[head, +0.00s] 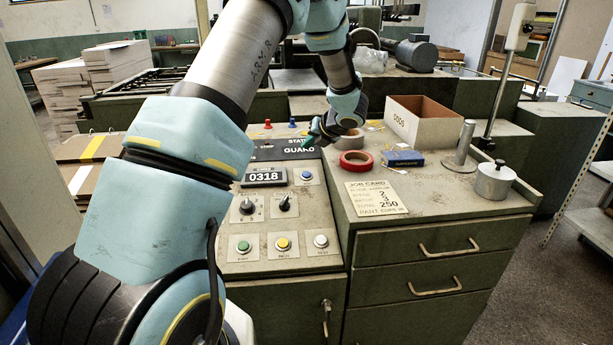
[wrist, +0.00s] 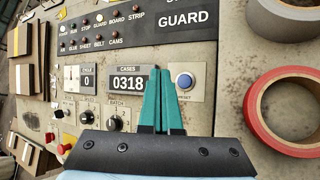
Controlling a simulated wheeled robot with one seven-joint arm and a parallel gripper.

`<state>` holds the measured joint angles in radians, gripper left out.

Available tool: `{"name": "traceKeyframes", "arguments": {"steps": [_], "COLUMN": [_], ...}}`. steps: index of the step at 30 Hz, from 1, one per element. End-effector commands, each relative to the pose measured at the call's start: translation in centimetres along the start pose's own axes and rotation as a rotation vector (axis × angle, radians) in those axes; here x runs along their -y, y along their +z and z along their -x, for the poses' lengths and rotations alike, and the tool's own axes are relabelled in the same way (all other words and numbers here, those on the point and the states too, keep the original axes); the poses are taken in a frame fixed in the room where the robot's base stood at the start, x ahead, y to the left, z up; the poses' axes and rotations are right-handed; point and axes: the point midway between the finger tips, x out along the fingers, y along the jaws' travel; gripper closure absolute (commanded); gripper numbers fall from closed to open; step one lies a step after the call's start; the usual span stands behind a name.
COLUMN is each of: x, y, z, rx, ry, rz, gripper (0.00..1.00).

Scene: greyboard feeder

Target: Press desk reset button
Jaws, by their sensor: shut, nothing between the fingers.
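The reset button (head: 306,175) is a round blue button on a small pale plate on the sloped desk panel, right of the counter (head: 264,177) that reads 0318. In the wrist view the blue button (wrist: 185,81) shows just right of my fingertips, with its label partly hidden by them. My gripper (wrist: 160,70) is shut and empty. Its teal fingers overlap the right end of the counter (wrist: 125,84) in that view. In the head view my gripper (head: 307,142) is above the upper panel, near the GUARD strip. The pictures show no clear contact with the button.
Selector knobs (head: 285,204) and a row of green, yellow and white buttons (head: 283,243) lie lower on the panel. Red tape (head: 355,161), a blue box (head: 404,158), an ODDS carton (head: 419,122) and a lidded metal pot (head: 495,180) stand on the right desktop.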

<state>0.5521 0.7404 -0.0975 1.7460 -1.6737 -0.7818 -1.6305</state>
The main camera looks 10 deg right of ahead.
Motion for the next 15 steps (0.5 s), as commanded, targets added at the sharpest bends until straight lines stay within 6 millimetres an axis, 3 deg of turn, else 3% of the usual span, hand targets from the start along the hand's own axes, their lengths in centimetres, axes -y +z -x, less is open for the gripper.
{"name": "traceKeyframes", "arguments": {"steps": [15], "x": [0.25], "y": [-0.35], "z": [-0.4], "rx": [-0.006], "ry": [0.006], "rz": [0.016], "gripper": [1.0]}}
